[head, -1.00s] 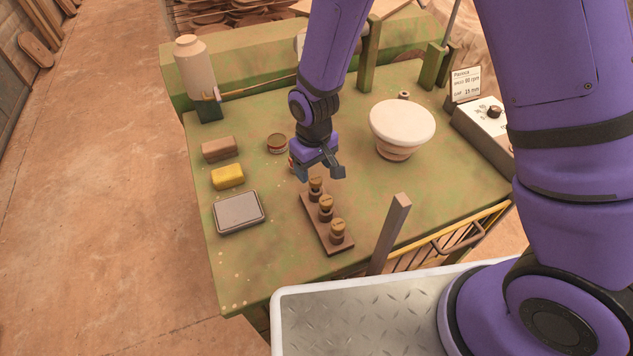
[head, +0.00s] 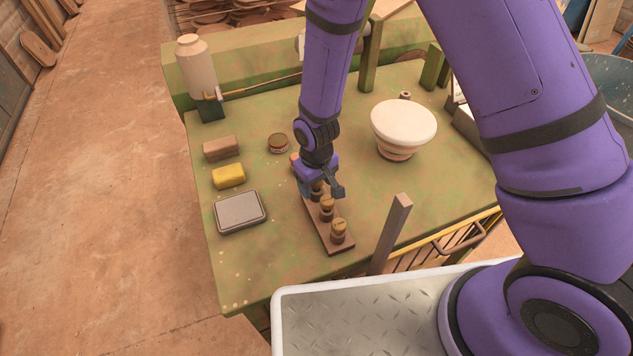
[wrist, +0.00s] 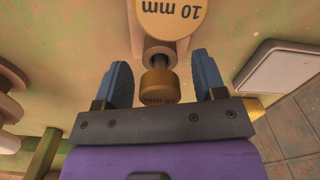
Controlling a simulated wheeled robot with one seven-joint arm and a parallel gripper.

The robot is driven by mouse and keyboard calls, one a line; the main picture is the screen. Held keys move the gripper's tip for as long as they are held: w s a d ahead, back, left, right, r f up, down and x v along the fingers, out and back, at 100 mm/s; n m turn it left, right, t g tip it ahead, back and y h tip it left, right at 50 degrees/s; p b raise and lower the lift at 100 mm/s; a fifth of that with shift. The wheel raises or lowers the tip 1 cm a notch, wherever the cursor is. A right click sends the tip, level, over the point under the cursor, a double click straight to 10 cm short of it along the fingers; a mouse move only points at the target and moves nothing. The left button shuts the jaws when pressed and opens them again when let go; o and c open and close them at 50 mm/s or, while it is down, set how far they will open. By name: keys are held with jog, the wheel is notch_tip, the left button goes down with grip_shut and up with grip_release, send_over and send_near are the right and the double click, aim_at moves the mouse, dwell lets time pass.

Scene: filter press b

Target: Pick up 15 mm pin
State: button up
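Three brass-headed pins stand in a row on a brown wooden rack (head: 342,248). My gripper (head: 322,189) is down at the rear end of the rack, over the rear pin (head: 316,196), which it partly hides. In the wrist view its two blue fingers (wrist: 162,80) are apart, one on each side of a brass pin head (wrist: 158,87); I see a gap on both sides. The lettering on that head is too small to read surely. A larger brass head marked 10 mm (wrist: 172,14) shows beyond it. The middle pin (head: 327,206) and front pin (head: 338,231) stand clear of the fingers.
A grey tin (head: 239,212), yellow sponge (head: 228,177) and brown block (head: 220,148) lie left of the rack. A small round tin (head: 278,143) is behind. A white bowl (head: 403,123) stands at right, and an upright post (head: 390,234) at the front right.

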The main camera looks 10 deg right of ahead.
jog(key=c, duration=1)
jog(key=shift+o, duration=0.2)
jog(key=shift+r, duration=0.15)
